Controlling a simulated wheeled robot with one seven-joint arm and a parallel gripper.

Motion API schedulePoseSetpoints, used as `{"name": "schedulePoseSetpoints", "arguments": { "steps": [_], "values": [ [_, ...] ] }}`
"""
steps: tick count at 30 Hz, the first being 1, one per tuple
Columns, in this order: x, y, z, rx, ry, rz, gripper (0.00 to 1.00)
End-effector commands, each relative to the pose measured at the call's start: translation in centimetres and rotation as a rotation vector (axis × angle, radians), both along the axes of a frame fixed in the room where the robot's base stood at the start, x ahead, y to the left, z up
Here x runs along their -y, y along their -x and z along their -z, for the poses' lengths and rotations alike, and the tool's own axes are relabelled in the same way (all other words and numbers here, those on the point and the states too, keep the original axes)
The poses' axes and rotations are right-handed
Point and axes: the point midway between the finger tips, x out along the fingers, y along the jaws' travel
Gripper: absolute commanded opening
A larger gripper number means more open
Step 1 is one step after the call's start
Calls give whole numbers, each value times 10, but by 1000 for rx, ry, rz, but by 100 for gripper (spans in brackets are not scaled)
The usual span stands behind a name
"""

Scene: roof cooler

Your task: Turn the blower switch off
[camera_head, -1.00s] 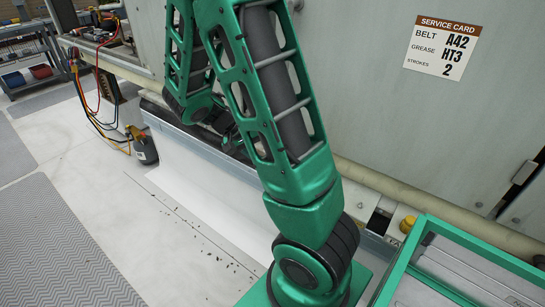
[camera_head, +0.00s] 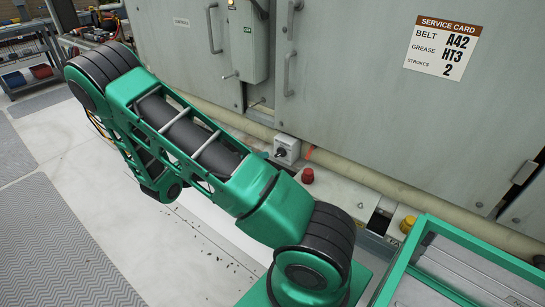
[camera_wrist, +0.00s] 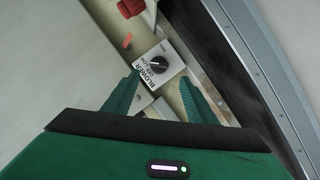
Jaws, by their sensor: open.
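The blower switch is a small pale box (camera_head: 287,148) with a black rotary knob (camera_head: 280,153), low on the ledge in front of the cabinet. In the wrist view its plate, marked BLOWER, shows with the black knob (camera_wrist: 159,64) near the middle. My gripper (camera_wrist: 160,77) is open, its two green fingertips pointing toward the plate, one on each side below the knob. Nothing is between the fingers. I cannot tell the remaining gap to the knob or exactly which mark it points at.
A red knob (camera_head: 307,176) stands close to the switch, also in the wrist view (camera_wrist: 131,7). A pipe (camera_head: 345,168) runs along the cabinet base. A grey handled box (camera_head: 247,40) is above. A green-framed tray (camera_head: 455,262) and yellow cap (camera_head: 407,224) are right.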

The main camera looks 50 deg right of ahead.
Motion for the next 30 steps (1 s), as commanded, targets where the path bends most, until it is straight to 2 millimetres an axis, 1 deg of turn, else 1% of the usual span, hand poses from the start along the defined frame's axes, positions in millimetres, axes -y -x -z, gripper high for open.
{"name": "schedulePoseSetpoints", "arguments": {
  "steps": [1,9,15,21,29,30],
  "values": [
    [9,3,2,-2,1,5,52],
    [54,13,15,-2,-1,6,52],
    [78,17,22,-1,-1,5,52],
    [87,19,25,-1,-1,4,52],
    [88,19,25,0,-1,3,52],
    [88,19,25,0,-1,3,42]
  ]
}}
